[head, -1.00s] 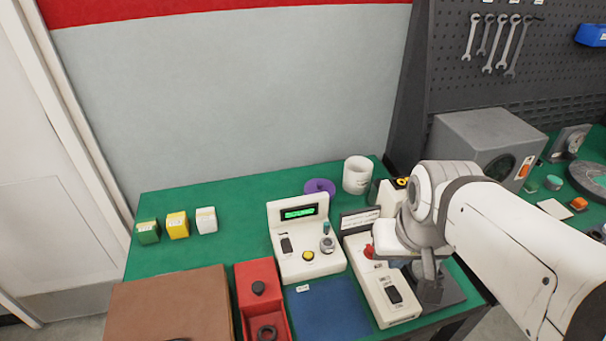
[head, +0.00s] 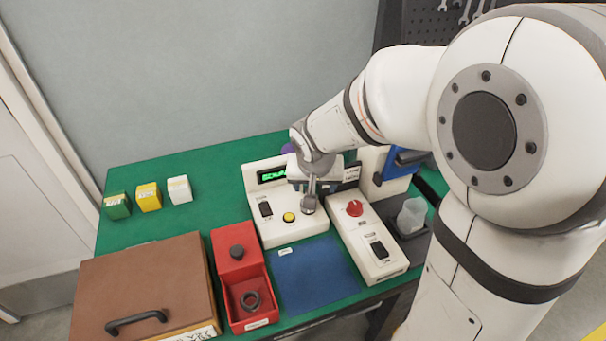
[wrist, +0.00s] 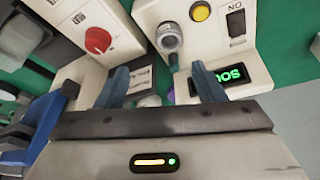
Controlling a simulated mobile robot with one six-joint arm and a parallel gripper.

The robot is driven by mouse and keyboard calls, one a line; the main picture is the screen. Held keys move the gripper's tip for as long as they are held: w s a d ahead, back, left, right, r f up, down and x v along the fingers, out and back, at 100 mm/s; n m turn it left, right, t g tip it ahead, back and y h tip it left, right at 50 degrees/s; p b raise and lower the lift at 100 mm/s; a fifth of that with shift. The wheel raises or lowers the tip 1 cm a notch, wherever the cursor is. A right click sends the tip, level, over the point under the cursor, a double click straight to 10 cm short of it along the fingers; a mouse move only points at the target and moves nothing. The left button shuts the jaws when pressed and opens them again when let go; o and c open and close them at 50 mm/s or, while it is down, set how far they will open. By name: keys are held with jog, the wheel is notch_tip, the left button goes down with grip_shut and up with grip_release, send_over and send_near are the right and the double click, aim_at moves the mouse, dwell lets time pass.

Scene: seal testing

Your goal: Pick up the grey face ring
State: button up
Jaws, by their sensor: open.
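A grey round ring-like piece (head: 308,206) sits on the white tester (head: 283,229), right of its yellow button. It also shows in the wrist view (wrist: 169,38), with a lighter centre; I cannot tell whether the ring is separate from its seat. My gripper (head: 311,187) is above the tester, close to this piece and partly covering it. In the wrist view my gripper (wrist: 163,78) has its fingers apart with nothing held between them. A dark grey ring (head: 250,309) lies in the red tray (head: 229,315).
A white unit with a red knob (head: 355,208) stands right of the tester. A blue mat (head: 315,277) lies in front. A brown case (head: 145,280) is at left. Several small boxes (head: 149,197) stand behind it. Clear cups (head: 411,217) stand at right.

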jog(key=x, duration=0.3)
jog(key=a+x, duration=0.1)
jog(key=x, duration=0.5)
jog(key=shift+a+f, duration=0.25)
jog(key=shift+f, duration=0.05)
jog(key=shift+c, duration=0.2)
jog(key=c, duration=1.1)
notch_tip(320, 180, up, 14)
jog(key=p, duration=0.3)
